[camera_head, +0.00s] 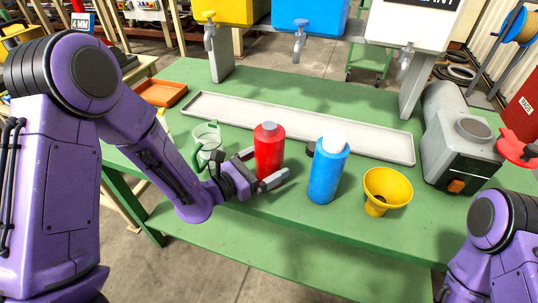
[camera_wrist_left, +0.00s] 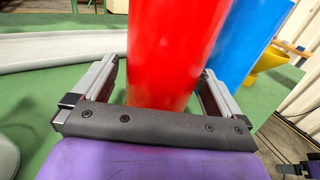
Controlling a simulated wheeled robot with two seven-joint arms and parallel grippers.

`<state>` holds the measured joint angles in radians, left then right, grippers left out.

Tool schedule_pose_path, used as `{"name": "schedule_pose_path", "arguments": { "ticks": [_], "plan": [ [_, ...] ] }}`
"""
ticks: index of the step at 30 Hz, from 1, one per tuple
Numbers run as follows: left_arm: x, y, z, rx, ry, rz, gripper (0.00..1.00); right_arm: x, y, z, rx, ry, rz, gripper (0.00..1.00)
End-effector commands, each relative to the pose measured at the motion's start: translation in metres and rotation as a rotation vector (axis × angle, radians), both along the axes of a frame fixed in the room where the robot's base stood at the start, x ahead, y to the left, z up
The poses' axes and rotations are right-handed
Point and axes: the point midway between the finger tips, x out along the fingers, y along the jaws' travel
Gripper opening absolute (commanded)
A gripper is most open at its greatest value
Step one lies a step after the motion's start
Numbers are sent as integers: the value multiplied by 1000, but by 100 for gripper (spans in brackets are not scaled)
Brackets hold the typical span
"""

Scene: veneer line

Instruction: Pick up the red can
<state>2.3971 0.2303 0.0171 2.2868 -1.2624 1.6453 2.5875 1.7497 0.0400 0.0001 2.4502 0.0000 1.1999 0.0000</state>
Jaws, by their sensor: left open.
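The red can (camera_head: 269,155) is a red bottle-like cylinder with a grey cap, upright on the green table. My left gripper (camera_head: 267,170) is open, with one finger on each side of the can's lower part. In the left wrist view the can (camera_wrist_left: 168,55) stands between the fingers (camera_wrist_left: 157,85). A gap shows on the left side; on the right the finger looks close, and I cannot tell if it touches. My right arm shows at the lower right in the head view, but its gripper is out of view.
The green table (camera_head: 240,88) holds a blue bottle (camera_head: 327,175) right of the can, a yellow funnel (camera_head: 388,190), a clear jug (camera_head: 207,143) on the left, and a long grey tray (camera_head: 310,125) behind. A grey machine (camera_head: 455,145) stands at right. Coloured containers with taps hang above the back.

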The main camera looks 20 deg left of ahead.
Motion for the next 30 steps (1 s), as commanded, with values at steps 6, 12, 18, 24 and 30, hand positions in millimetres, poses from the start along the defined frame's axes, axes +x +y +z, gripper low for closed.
{"name": "schedule_pose_path", "arguments": {
  "ticks": [6,12,18,24,30],
  "plan": [
    [21,-16,0,2,-1,-2,100,0,0,5,-1,-1,0,100],
    [22,-17,0,2,-1,-2,94,0,0,5,0,0,0,100],
    [22,-17,0,2,-1,-2,31,0,0,5,-1,-1,0,100],
    [22,-17,1,2,-3,-2,32,0,0,5,-1,-1,0,100],
    [22,-17,15,1,-4,-2,32,0,0,8,-1,-1,0,100]
  ]
}}
